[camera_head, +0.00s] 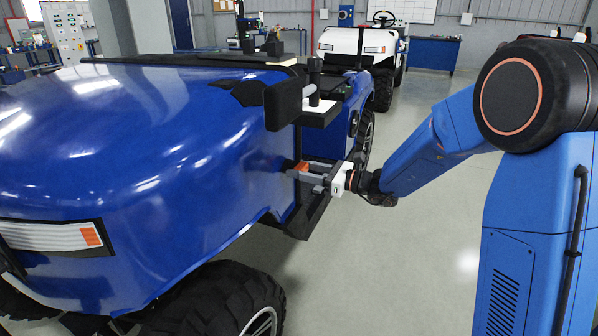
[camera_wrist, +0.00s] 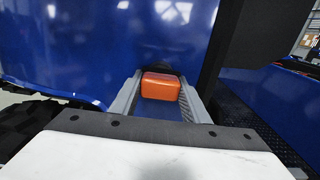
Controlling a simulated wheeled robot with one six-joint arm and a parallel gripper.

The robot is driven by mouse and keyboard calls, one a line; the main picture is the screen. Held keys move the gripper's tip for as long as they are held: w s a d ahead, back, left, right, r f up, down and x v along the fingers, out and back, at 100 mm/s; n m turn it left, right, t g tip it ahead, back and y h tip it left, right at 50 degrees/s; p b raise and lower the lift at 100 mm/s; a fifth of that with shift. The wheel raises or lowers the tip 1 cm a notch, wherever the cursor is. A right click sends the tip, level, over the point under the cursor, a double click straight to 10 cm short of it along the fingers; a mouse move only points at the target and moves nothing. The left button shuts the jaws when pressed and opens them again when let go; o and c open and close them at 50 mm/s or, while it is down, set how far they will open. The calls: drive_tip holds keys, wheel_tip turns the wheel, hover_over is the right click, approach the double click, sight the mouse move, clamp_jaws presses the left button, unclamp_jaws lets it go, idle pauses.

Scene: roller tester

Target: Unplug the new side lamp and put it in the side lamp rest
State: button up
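The side lamp is a small orange block (camera_wrist: 160,86) on the side of the blue vehicle. In the wrist view it lies between the two grey fingers of my gripper (camera_wrist: 160,98). The fingers stand along its left and right sides; whether they press on it cannot be told. In the head view the orange lamp (camera_head: 302,167) shows at the fingertips of my gripper (camera_head: 298,172), close against the blue body panel. The lamp's back side and its socket are hidden. I cannot make out the side lamp rest with certainty.
The blue vehicle (camera_head: 150,150) fills the left, with a black mirror (camera_head: 283,104) just above my gripper and a black step below it. A front tyre (camera_head: 215,305) is near. A white vehicle (camera_head: 352,42) stands behind.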

sight(306, 171)
drive_tip(key=shift+c, duration=0.8)
drive_tip(key=shift+s+d, duration=0.2)
drive_tip(key=shift+d, duration=0.35)
drive_tip(key=o, duration=0.7)
clamp_jaws()
drive_tip(key=shift+v, duration=1.85)
